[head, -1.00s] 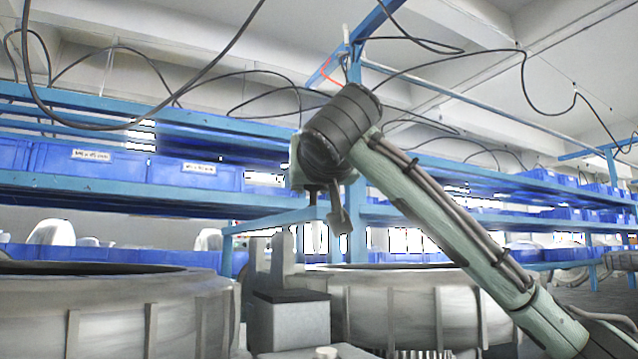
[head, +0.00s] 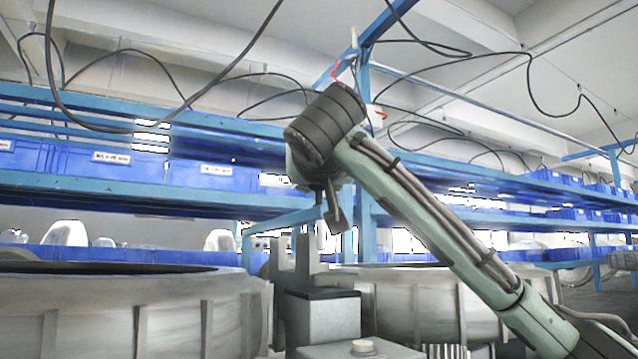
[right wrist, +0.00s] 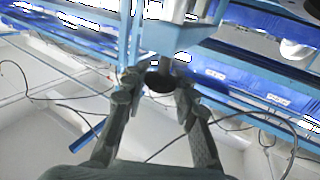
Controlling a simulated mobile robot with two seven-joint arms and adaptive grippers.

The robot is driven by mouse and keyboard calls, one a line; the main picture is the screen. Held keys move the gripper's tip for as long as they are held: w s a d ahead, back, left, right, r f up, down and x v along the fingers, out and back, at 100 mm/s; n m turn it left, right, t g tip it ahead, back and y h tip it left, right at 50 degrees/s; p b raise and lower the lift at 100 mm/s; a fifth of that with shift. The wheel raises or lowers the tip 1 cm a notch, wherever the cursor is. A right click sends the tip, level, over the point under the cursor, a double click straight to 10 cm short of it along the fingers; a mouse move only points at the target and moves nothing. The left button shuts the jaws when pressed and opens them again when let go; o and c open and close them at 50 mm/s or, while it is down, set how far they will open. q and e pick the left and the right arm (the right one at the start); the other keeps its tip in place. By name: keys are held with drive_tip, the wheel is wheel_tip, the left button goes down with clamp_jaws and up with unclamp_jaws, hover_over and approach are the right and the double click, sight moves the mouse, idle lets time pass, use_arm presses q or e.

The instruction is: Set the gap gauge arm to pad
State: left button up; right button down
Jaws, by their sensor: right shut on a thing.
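My right gripper (head: 336,216) hangs at the end of the pale green arm, above and a little right of a grey upright bracket (head: 304,258). Below the bracket is a grey block with a dark top (head: 322,312); I cannot tell whether it is the pad. In the right wrist view the fingers of my right gripper (right wrist: 156,84) are closed around a dark round piece (right wrist: 159,81). It may belong to the gauge arm, but the fingers hide most of it. In the head view the hold is hidden by my wrist. My left gripper is out of view.
Large grey ring-shaped housings stand at left (head: 120,310) and behind the block (head: 430,300). Blue shelving with blue bins (head: 210,178) runs across the back. Black cables hang overhead. The space above the left housing is free.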

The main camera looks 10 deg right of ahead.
drive_tip(key=c, duration=1.2)
unclamp_jaws()
drive_tip(key=shift+o, duration=0.2)
drive_tip(key=s, duration=1.2)
drive_tip(key=shift+a, duration=0.45)
